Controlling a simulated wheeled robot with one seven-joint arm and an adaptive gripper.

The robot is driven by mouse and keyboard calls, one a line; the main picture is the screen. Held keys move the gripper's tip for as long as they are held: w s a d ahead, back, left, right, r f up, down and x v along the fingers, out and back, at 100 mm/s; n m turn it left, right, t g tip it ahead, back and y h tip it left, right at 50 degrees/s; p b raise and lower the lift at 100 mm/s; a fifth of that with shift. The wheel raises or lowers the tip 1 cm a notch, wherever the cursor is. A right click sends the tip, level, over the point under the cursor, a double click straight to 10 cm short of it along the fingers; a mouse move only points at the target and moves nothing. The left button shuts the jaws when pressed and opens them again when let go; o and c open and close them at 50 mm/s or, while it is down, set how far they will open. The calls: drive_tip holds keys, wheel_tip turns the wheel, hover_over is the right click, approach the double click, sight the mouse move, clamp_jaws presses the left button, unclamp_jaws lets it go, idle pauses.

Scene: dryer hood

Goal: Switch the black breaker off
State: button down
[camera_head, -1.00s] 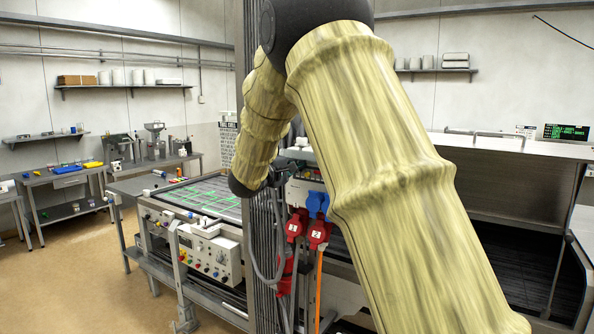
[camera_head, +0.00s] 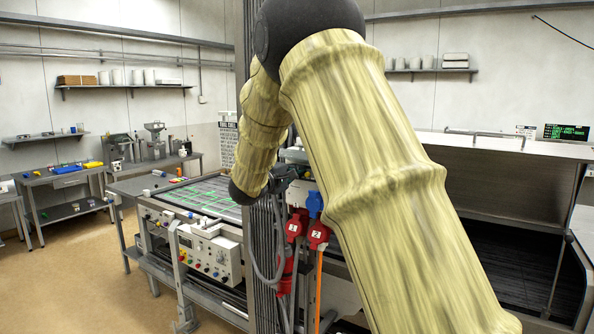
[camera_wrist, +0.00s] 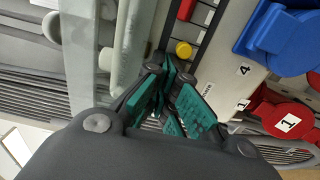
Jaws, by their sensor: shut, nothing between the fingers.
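My gripper (camera_wrist: 175,76) shows in the wrist view with its dark fingers and green pads closed together and nothing between them. Its tips are over the dark breaker strip of the power box (camera_wrist: 232,38). A red switch part (camera_wrist: 186,10) and a yellow knob (camera_wrist: 183,49) show just past the tips. I cannot pick out the black breaker; the fingers cover part of the strip. In the head view my gripper (camera_head: 284,174) is a small dark shape at the power box (camera_head: 303,190), partly behind my arm.
Blue sockets (camera_wrist: 284,40) and red numbered plugs (camera_wrist: 287,121) stick out beside the strip. In the head view, cables (camera_head: 262,240) hang by the post, and a control bench (camera_head: 215,252) stands to the left.

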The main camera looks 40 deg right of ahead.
drive_tip(key=shift+a, duration=0.1)
drive_tip(key=r+v, duration=0.1)
drive_tip(key=v, duration=0.5)
idle(0.5)
